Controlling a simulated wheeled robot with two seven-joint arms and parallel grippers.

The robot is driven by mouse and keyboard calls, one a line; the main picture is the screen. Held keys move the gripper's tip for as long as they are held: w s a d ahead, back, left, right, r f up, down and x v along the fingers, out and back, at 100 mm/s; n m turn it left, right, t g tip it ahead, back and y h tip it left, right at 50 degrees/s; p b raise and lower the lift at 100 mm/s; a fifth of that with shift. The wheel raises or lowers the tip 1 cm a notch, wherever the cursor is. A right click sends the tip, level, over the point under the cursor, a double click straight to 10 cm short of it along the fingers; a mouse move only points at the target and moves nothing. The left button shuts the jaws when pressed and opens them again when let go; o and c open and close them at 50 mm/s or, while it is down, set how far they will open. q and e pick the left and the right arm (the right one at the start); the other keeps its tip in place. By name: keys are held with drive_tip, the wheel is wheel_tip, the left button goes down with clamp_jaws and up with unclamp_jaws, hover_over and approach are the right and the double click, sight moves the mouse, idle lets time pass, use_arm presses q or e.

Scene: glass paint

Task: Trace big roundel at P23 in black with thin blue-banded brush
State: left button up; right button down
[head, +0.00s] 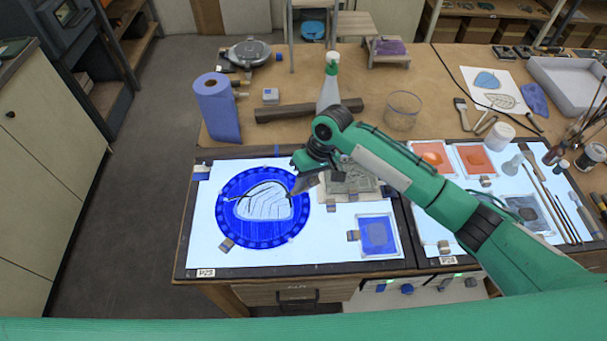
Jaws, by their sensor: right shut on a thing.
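The big roundel (229,222) is a round blue glass piece with a dotted border and a pale leaf-shaped centre with dark lines. It lies on the lit white panel labelled P23 (205,272). Dark line work shows along the upper edge of the pale centre. My right gripper (301,187) reaches in from the right and is at the roundel's right edge, shut on a thin tool. The tool is mostly hidden, so its blue band and whether its tip touches the glass cannot be told. My left gripper is out of view.
A small blue square pane (377,235) lies right of the roundel. The P24 panel (428,226) holds orange panes (432,158) and several brushes. A blue paper roll (217,107), a spray bottle (329,85) and a glass bowl (402,110) stand behind.

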drive_tip(key=shift+s+d, duration=0.2)
drive_tip(key=shift+s, duration=0.3)
drive_tip(key=s, duration=0.5)
drive_tip(key=shift+a, duration=0.2)
idle(0.3)
drive_tip(key=shift+a, duration=0.1)
drive_tip(key=a, duration=0.5)
drive_tip(key=shift+s, duration=0.35)
